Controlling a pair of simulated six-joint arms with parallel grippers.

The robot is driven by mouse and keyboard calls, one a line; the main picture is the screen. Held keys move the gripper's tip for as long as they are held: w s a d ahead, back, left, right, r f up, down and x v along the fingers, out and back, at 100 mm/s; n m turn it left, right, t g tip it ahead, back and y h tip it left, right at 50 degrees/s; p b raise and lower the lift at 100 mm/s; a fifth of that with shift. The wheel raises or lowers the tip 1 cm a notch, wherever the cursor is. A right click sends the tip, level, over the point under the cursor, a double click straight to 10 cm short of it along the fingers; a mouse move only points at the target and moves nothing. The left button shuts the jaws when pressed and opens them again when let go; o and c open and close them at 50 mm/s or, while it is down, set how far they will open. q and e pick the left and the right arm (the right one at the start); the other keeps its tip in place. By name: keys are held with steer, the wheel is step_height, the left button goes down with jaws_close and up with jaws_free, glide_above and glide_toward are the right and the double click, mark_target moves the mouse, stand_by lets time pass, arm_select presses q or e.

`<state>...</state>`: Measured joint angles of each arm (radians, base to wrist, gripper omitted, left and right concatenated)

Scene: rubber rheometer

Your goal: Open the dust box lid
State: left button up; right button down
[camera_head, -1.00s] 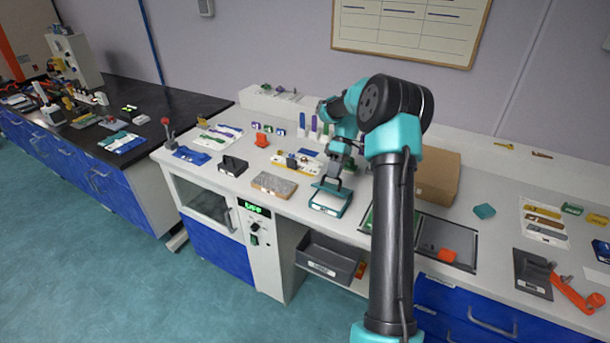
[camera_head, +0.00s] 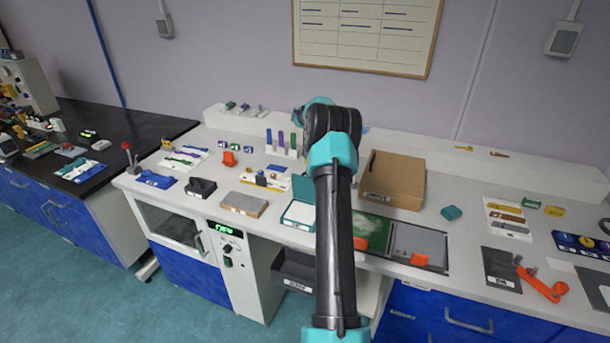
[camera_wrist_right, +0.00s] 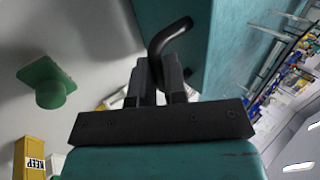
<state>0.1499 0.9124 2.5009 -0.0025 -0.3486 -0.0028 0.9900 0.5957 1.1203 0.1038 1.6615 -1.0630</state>
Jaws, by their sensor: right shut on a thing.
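The teal dust box (camera_head: 297,222) sits on the bench, left of my right arm in the head view, its pale inside showing. A teal panel (camera_head: 304,187) stands up at its back, seemingly the raised lid. In the right wrist view a teal panel (camera_wrist_right: 230,50), probably that lid, is close in front of my right gripper (camera_wrist_right: 162,68). A black bent handle (camera_wrist_right: 168,35) meets the fingertips, and the gripper is shut on it. My right arm hides this gripper in the head view. My left gripper is in no view.
A green tray (camera_head: 372,234) and a grey tray (camera_head: 418,245) lie right of the arm. A stone-like slab (camera_head: 244,204) and a black block (camera_head: 201,188) lie left of the dust box.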

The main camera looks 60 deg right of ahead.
steer(key=shift+w+d+f, duration=0.1)
steer(key=shift+d+f, duration=1.15)
steer(key=shift+d, duration=0.25)
steer(key=c, duration=1.3)
jaws_free()
steer(key=shift+d, duration=0.15)
steer(key=shift+o, duration=0.7)
steer(key=shift+r, duration=0.1)
